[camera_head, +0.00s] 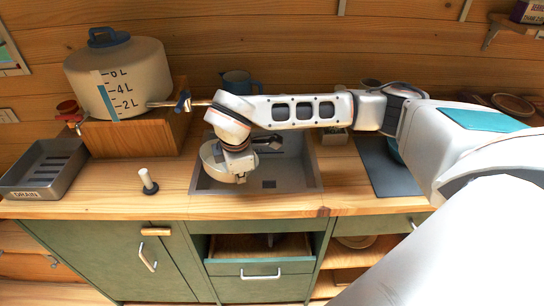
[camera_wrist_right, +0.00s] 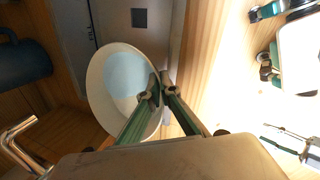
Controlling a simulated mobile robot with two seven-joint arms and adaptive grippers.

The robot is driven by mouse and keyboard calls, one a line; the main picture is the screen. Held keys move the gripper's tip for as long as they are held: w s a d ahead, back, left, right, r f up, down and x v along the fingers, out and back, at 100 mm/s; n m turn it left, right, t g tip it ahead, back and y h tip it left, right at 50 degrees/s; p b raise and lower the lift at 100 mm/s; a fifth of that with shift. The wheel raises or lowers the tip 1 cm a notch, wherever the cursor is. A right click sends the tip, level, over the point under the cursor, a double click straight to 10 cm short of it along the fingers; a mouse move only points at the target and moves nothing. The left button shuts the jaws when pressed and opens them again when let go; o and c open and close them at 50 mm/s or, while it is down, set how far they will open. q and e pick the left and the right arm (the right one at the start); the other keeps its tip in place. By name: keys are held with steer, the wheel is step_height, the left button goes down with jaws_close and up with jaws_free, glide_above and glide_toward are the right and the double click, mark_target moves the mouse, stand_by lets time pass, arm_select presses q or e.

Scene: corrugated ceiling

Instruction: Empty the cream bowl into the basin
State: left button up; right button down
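The cream bowl (camera_wrist_right: 97,85) is in my right gripper (camera_wrist_right: 163,92), whose two fingers close on its rim. In the right wrist view I look into the bowl, and pale blue shows inside; I cannot tell if it is liquid. In the head view the bowl (camera_head: 214,163) hangs over the left part of the grey basin (camera_head: 285,178), partly hidden by my right wrist. I cannot tell how far the bowl is tilted. My left gripper is in neither view.
A large water container (camera_head: 140,75) with a spout stands on a wooden stand at the left. A drain tray (camera_head: 45,168) and a white-topped peg (camera_head: 147,178) are on the counter. A dark mug (camera_head: 238,82) is behind the basin. A dark mat (camera_head: 385,168) lies to its right.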

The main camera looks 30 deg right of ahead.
steer(key=shift+d+y, duration=0.5)
steer(key=shift+d, duration=0.05)
steer(key=shift+d, duration=0.2)
steer(key=shift+d+y, duration=0.15)
steer(key=shift+y, duration=0.15)
steer(key=shift+d, duration=0.3)
steer(key=shift+d+y, duration=0.15)
steer(key=shift+y, duration=0.15)
steer(key=shift+d+r, duration=0.15)
steer(key=shift+d, duration=0.1)
steer(key=shift+d+r+y, duration=0.1)
steer(key=shift+d+y, duration=0.05)
steer(key=shift+y, duration=0.15)
steer(key=shift+d, duration=0.2)
steer(key=shift+r, duration=0.15)
